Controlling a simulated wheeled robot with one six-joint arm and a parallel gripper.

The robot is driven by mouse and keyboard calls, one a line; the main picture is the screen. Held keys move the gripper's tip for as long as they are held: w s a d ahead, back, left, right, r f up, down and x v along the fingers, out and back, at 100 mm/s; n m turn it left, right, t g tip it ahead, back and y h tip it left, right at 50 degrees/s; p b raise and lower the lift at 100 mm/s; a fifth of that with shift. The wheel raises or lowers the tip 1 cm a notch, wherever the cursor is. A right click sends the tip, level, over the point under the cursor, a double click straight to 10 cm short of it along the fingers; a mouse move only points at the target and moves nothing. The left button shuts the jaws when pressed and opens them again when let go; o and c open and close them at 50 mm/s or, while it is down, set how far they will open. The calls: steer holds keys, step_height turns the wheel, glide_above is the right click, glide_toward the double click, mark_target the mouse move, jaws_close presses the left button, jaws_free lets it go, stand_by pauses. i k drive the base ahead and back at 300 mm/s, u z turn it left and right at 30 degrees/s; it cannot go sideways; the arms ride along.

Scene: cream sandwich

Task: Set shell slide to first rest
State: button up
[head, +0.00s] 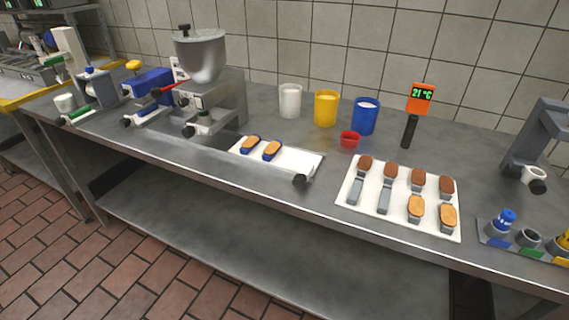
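A white slide plate (297,160), which I take to be the shell slide, lies on the steel bench left of the middle. Two oval tan shells in blue holders, one on the left (250,144) and one on the right (271,150), sit at its left end. A dark round knob (300,181) is at its front right corner. The slide's left end lies close to the filling machine with a grey hopper (203,57). Rest marks on its track are too small to make out. My gripper is not in this view.
A white tray (351,203) with brown and tan pieces lies to the right. White (290,100), yellow (326,108) and blue (365,115) containers, a red cup (349,140) and a temperature display (421,98) stand behind. Bare bench shows between slide and tray.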

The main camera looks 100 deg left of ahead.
mark_target(305, 164)
steer(key=u, duration=3.55)
